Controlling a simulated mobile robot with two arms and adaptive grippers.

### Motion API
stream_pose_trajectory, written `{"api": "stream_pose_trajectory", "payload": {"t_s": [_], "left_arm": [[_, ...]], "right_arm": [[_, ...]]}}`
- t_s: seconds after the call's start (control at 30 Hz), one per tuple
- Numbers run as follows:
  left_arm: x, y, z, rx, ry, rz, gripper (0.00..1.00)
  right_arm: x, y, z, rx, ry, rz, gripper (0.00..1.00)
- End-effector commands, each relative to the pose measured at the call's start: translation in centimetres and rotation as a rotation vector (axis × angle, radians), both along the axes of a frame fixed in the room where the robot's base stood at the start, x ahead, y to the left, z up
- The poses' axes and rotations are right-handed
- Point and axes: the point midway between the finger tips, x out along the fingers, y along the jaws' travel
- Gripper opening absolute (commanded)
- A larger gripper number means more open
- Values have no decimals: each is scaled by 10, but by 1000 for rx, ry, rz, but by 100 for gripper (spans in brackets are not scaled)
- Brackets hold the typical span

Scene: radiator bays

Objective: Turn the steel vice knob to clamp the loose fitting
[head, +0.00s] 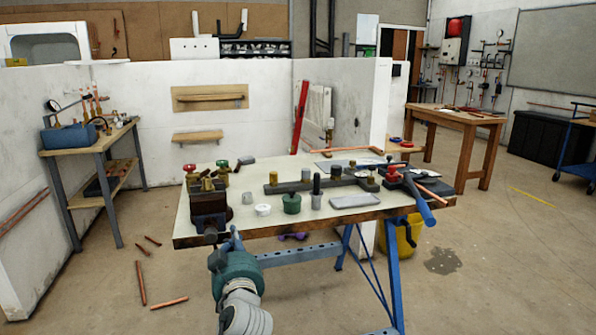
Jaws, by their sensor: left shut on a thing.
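A dark vice (208,208) stands at the front left corner of the workbench (335,215), with small brass-coloured pieces (207,184) at its top. I cannot tell which of these is the loose fitting. My left gripper (233,239) reaches up from below to the front of the vice, at the bench edge. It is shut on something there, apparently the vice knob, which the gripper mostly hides. My right gripper is not in view.
On the bench are a green pot (291,203), a white roll (263,210), a grey tray (355,201) and a blue-handled tool (420,203). Copper pipes (141,283) lie on the floor at left. A yellow bucket (405,238) stands below the bench's right end.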

Motion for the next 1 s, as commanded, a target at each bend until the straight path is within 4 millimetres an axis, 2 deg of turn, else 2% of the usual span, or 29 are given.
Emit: {"api": "stream_pose_trajectory", "payload": {"t_s": [0.03, 0.13, 0.23, 0.47, 0.6, 0.9, 0.93, 1.0], "left_arm": [[-2, -5, -6, 28, 21, -6, 0], [-2, -4, -6, 96, 40, -5, 0], [-2, -3, -3, 238, 80, -4, 0], [-1, -1, 0, 581, 175, -1, 0], [-1, -1, -2, 736, 218, 0, 0], [-1, 0, -5, 783, 231, 2, 0], [-1, 0, -5, 783, 231, 2, 15], [-1, 0, -5, 782, 230, 2, 29]], "right_arm": [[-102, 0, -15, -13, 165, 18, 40], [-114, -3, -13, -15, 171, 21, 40], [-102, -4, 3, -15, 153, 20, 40], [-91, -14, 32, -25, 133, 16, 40], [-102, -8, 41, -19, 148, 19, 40], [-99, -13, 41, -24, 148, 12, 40], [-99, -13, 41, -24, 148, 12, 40], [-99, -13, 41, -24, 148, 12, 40]]}}
